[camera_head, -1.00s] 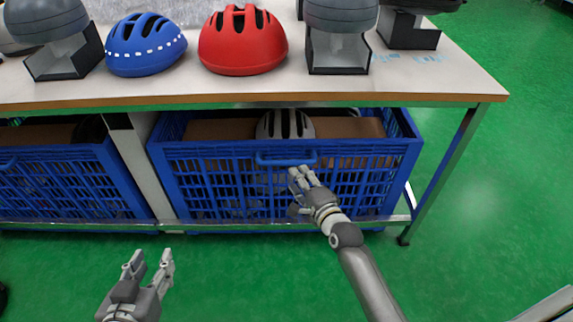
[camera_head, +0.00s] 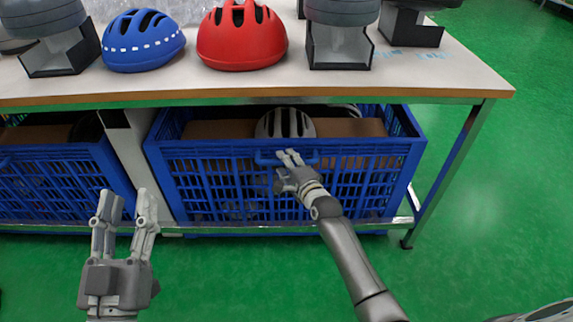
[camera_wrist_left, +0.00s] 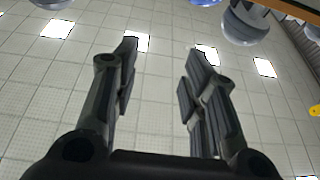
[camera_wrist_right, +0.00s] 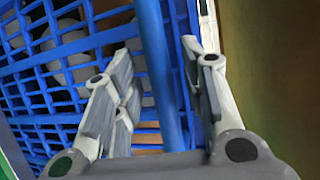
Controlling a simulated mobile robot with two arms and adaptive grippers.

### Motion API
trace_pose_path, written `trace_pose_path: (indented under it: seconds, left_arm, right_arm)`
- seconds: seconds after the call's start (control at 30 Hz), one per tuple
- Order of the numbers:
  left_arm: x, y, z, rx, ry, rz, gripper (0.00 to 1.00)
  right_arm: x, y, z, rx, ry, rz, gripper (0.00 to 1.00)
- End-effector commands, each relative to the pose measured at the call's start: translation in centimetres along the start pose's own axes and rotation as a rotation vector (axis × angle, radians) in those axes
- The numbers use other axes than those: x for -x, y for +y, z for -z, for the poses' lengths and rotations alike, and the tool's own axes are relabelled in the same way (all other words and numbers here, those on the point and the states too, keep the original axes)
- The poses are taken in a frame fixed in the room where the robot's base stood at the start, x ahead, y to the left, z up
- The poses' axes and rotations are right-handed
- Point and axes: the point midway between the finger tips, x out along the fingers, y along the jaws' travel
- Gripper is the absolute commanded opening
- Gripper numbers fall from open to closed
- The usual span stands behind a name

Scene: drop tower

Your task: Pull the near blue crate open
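The near blue crate (camera_head: 200,180) is a lattice-sided box on the shelf under the table, with a bar handle (camera_head: 264,158) on its front. A white and black helmet (camera_head: 284,123) and brown cardboard show inside it. My right gripper (camera_head: 288,160) is at the handle. In the right wrist view the blue handle bar (camera_wrist_right: 163,90) passes between the fingers of the right gripper (camera_wrist_right: 158,68), with gaps visible on both sides. My left gripper (camera_head: 127,205) is open and empty, left of and in front of the crate; it also shows in the left wrist view (camera_wrist_left: 160,62).
A second blue crate (camera_head: 65,180) stands on the left, beyond a table leg (camera_head: 132,160). The tabletop edge (camera_head: 250,98) overhangs the crates. Blue (camera_head: 143,42) and red (camera_head: 241,38) helmets lie on top. The green floor (camera_head: 230,270) in front is clear.

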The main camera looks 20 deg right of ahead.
Motion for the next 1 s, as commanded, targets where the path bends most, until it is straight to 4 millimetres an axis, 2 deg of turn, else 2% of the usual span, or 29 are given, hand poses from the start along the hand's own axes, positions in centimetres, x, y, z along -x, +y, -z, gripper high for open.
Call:
trace_pose_path:
  seconds: [0.2, 0.43, 0.47, 0.77, 1.0]
  left_arm:
    - [-0.01, 0.13, 0.91, 0.002, 0.051, -0.003, 0.4]
    - [-0.01, 0.14, 1.0, 0.002, 0.054, -0.003, 0.4]
    - [-0.01, 0.14, 0.99, 0.002, 0.054, -0.003, 0.4]
    - [-0.02, 0.15, 0.96, 0.002, 0.053, -0.003, 0.4]
    - [-0.03, 0.15, 0.94, 0.002, 0.053, -0.003, 0.4]
  right_arm:
    - [-0.54, -0.03, -0.02, 0.0, 0.0, 0.0, 0.39]
    - [-0.55, -0.05, -0.02, 0.0, 0.0, 0.0, 0.39]
    - [-0.54, -0.05, -0.02, 0.0, 0.0, 0.0, 0.38]
    - [-0.53, -0.04, -0.01, 0.0, 0.0, 0.0, 0.0]
    - [-0.52, -0.01, 0.0, 0.0, 0.0, 0.0, 0.0]
